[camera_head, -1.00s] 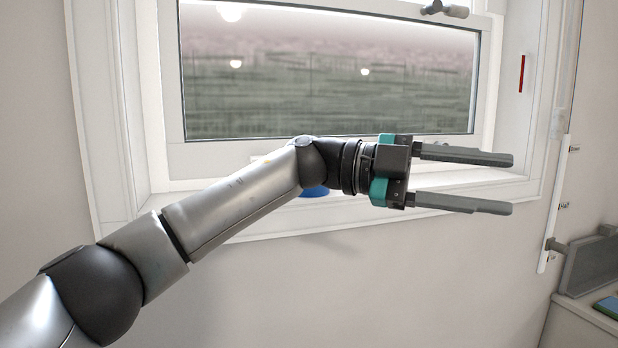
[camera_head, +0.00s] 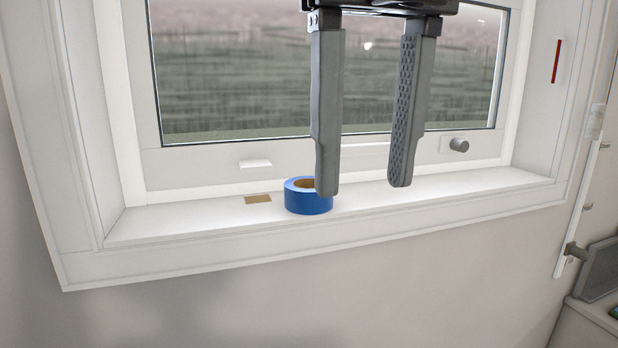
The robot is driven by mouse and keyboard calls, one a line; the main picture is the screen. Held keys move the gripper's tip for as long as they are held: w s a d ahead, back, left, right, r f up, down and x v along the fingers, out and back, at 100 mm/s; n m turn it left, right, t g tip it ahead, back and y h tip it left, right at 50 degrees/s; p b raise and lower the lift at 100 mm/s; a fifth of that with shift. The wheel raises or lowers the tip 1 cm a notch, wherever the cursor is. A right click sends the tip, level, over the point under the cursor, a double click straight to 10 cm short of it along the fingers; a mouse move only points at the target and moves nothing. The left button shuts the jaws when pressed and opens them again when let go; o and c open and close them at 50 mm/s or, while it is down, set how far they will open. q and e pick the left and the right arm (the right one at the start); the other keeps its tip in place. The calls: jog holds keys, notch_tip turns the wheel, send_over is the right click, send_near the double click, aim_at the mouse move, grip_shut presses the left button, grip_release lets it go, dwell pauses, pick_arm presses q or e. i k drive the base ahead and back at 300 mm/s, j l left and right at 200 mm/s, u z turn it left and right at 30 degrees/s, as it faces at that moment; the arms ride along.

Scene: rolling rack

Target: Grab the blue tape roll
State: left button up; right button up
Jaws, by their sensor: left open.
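The blue tape roll (camera_head: 307,204) lies flat on the white window sill, with its brown core facing up. My left gripper (camera_head: 358,190) points down from the top of the head view. It is open, with its two grey fingers apart and nothing between them. Its left finger overlaps the right part of the roll in the picture, hiding some of its rim and core. The right finger is to the right of the roll, over bare sill. I cannot tell whether the left finger touches the roll. My right gripper is not in view.
The window sill (camera_head: 450,200) is bare to the right of the roll. A small flat brown piece (camera_head: 258,199) lies left of it. The window frame (camera_head: 210,165) and glass stand close behind. A round knob (camera_head: 459,145) sits on the frame. A grey-edged counter (camera_head: 590,310) is at lower right.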

aim_at(300, 196)
jog(key=i, duration=1.1)
